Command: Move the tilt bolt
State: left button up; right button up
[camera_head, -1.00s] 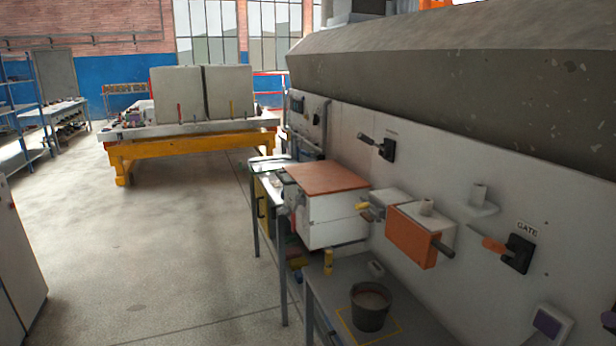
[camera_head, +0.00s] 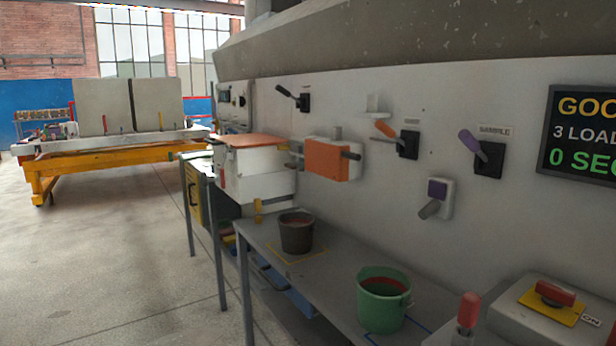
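No part is legibly marked as the tilt bolt, so I cannot tell which it is. An orange box (camera_head: 326,160) on the wall has a dark rod (camera_head: 350,156) sticking out of its right side. A purple and white box (camera_head: 440,189) to its right has a grey rod (camera_head: 429,210) pointing down and left. A yellow-framed table (camera_head: 120,160) at the far left carries two upright grey slabs (camera_head: 105,106), with small red and yellow upright pieces along its front edge. Neither of my grippers is in view.
Levers with orange (camera_head: 385,129) and purple (camera_head: 469,141) handles are on the wall. A grey bench (camera_head: 340,262) below holds a dark bucket (camera_head: 296,233) and a green bucket (camera_head: 384,300). A red knob on a yellow plate (camera_head: 553,296) is at lower right. The floor (camera_head: 110,260) at left is clear.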

aim_at(283, 148)
jog(key=i+j, duration=0.2)
jog(key=i+j+z, duration=0.75)
jog(key=z, duration=0.15)
